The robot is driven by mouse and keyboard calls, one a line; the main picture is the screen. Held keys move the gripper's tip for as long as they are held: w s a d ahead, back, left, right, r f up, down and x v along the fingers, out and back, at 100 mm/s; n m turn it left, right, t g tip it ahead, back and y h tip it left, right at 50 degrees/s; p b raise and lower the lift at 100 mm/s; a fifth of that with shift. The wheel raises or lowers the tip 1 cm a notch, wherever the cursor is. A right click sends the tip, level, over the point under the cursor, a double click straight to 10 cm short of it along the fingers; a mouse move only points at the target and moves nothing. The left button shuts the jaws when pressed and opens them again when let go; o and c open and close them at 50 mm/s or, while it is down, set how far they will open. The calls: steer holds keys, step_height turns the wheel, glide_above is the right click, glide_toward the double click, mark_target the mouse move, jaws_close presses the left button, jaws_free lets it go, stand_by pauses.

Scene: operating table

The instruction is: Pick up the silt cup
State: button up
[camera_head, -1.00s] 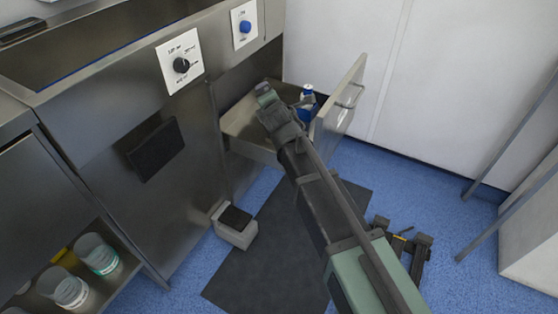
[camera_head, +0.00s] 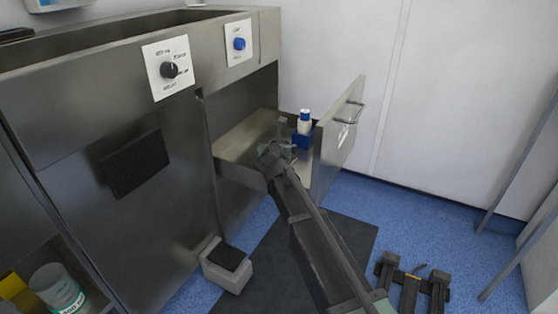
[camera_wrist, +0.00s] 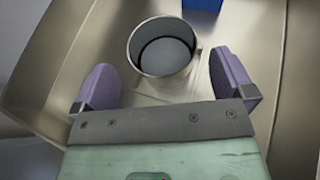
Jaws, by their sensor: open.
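The silt cup, a round open-topped metal cup (camera_wrist: 163,48), stands on the drawer floor in the wrist view. My gripper (camera_wrist: 165,80) is open and empty, with one purple finger to the left of the cup and one to the right, a gap showing on each side. The fingers lie toward the near side of the cup. In the head view my gripper (camera_head: 278,152) is over the open steel drawer (camera_head: 236,143); I cannot make out the cup there for sure, as the gripper covers much of that area.
A blue box (camera_head: 301,140) with a white, blue-capped bottle (camera_head: 305,118) in it is in the drawer, just beyond the cup. The drawer front (camera_head: 338,145) rises to the right of my gripper. The steel cabinet (camera_head: 120,215) stands at left.

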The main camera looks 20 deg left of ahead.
steer(key=b+x, duration=0.1)
steer(key=x, duration=0.4)
steer(key=shift+f+b, duration=0.1)
steer(key=shift+b, duration=0.25)
steer(key=shift+s+d, duration=0.1)
steer(key=shift+c, duration=0.5)
steer(key=c, duration=0.9)
step_height(320, 180, up, 20)
steer(key=p, duration=2)
steer(key=shift+r, duration=0.25)
